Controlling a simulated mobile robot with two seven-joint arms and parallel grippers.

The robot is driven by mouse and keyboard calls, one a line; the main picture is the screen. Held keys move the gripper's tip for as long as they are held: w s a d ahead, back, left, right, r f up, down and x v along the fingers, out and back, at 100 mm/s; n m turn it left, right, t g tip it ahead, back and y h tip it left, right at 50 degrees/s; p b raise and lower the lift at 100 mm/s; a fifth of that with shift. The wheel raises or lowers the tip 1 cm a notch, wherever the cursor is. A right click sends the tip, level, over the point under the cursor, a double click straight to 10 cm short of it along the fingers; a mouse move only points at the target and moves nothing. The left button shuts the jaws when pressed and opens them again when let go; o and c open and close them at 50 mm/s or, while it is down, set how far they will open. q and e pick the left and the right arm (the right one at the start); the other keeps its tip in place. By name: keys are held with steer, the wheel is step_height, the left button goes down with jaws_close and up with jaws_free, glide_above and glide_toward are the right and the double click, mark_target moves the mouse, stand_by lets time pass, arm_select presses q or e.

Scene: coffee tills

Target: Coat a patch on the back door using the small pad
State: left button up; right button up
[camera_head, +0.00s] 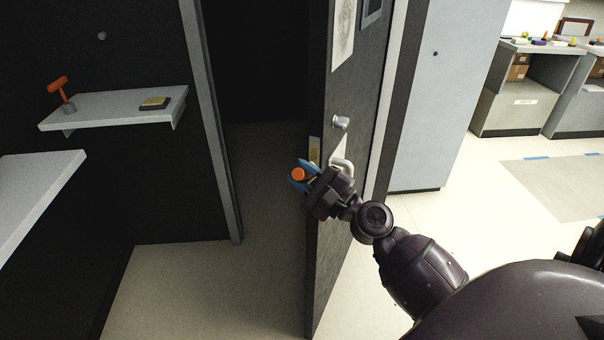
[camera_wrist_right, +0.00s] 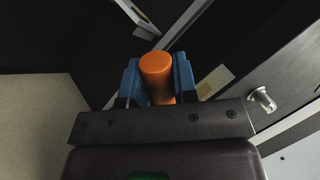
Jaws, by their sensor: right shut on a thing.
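My right gripper (camera_head: 300,176) has blue fingers shut on an orange round-ended handle (camera_head: 298,174). The handle also shows between the fingers in the right wrist view (camera_wrist_right: 157,75). Its far end is hidden, so I cannot tell whether a pad is on it. The dark back door (camera_head: 330,220) stands ajar, and the gripper is right beside it, below the knob (camera_head: 341,122). A pale yellowish patch (camera_head: 314,150) shows on the door just above the gripper, and in the wrist view too (camera_wrist_right: 213,82). I cannot tell whether anything touches the door. My left gripper is out of view.
A wall shelf (camera_head: 100,112) at left bears an orange tool (camera_head: 59,89) on a grey base and a yellow-and-black block (camera_head: 154,103). A pale counter (camera_head: 30,185) juts in at far left. A grey cabinet (camera_head: 440,90) stands right of the door. The floor between is clear.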

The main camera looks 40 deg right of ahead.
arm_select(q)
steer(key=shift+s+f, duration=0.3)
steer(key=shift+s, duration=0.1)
arm_select(e)
steer(key=shift+d, duration=0.1)
steer(key=shift+w+d, duration=0.15)
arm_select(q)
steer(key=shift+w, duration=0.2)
arm_select(e)
steer(key=shift+r, duration=0.2)
steer(key=shift+r+p, duration=0.5)
steer(key=shift+r, duration=0.05)
steer(key=shift+r+p, duration=0.55)
steer(key=shift+p, duration=0.05)
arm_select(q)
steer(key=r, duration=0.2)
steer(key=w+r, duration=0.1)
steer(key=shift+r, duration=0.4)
